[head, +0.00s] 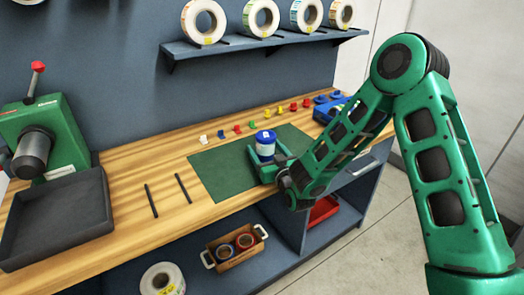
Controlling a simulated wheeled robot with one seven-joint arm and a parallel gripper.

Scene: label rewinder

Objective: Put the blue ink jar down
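The blue ink jar (265,146) is upright, with a blue lid and a pale band around its body. It is over the dark green mat (215,173) on the wooden bench. My gripper (266,160) comes in from the right, with a green finger on each side of the jar, and looks shut on it. The jar's lower part is partly hidden by the fingers. I cannot tell whether its base touches the mat.
A row of small coloured pieces (238,129) lines the back of the mat. A blue box (330,108) stands at right. Two dark rods (183,188), a black tray (55,222) and a green machine (48,136) are at left. The mat's left part is clear.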

